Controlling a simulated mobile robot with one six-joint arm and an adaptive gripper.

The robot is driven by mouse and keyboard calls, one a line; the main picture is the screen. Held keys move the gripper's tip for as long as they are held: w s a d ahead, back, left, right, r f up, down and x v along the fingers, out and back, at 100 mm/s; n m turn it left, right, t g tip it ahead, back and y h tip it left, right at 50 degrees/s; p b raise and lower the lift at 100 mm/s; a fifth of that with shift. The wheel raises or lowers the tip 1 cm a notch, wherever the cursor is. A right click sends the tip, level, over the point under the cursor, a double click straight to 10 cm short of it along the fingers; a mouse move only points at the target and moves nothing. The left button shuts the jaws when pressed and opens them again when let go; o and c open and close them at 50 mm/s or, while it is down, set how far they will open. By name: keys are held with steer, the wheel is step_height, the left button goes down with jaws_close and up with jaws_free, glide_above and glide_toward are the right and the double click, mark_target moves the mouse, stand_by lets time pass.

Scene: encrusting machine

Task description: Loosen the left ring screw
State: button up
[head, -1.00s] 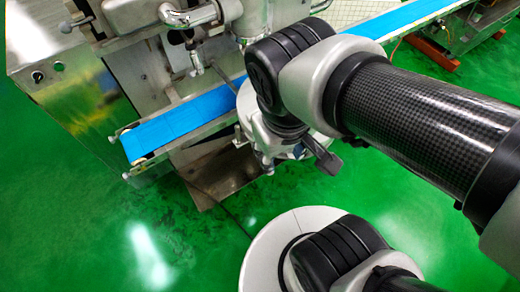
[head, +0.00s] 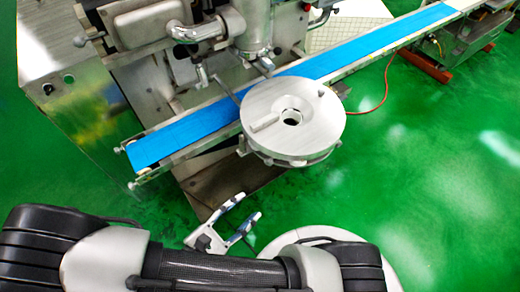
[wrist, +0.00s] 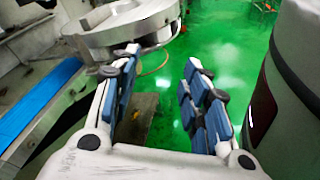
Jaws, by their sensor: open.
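A round metal ring assembly (head: 310,112) with a central hole stands out from the machine in front of the blue belt in the head view. A small fitting (head: 242,148) shows at its lower left edge; I cannot tell for sure whether this is the left ring screw. My gripper (head: 248,208) is open and empty, below and left of the ring assembly and apart from it. In the wrist view, my open gripper (wrist: 162,58) has blue finger pads with nothing between them. The ring assembly (wrist: 120,28) shows at the top, beyond the left finger.
The blue conveyor belt (head: 190,135) runs diagonally behind the ring assembly. The steel machine body (head: 70,95) stands at upper left, with pipes and a nozzle above the belt. Green floor (head: 430,200) is clear at the right. A red cable (head: 385,90) lies beyond the ring.

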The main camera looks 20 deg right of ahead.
mark_target(268, 164)
step_height(268, 164, down, 4)
steer(key=a+n+t+y, duration=0.2)
steer(key=n+t, duration=0.2)
steer(key=t, duration=0.1)
steer(key=b+x, duration=0.1)
steer(key=x, duration=0.4)
steer(key=b+x, duration=0.1)
steer(key=x, duration=0.5)
steer(key=d+b+x, duration=0.1)
steer(key=x, duration=0.5)
steer(key=shift+s+r, duration=0.2)
steer(key=shift+s, duration=0.25)
steer(key=shift+c, duration=0.2)
jaws_close()
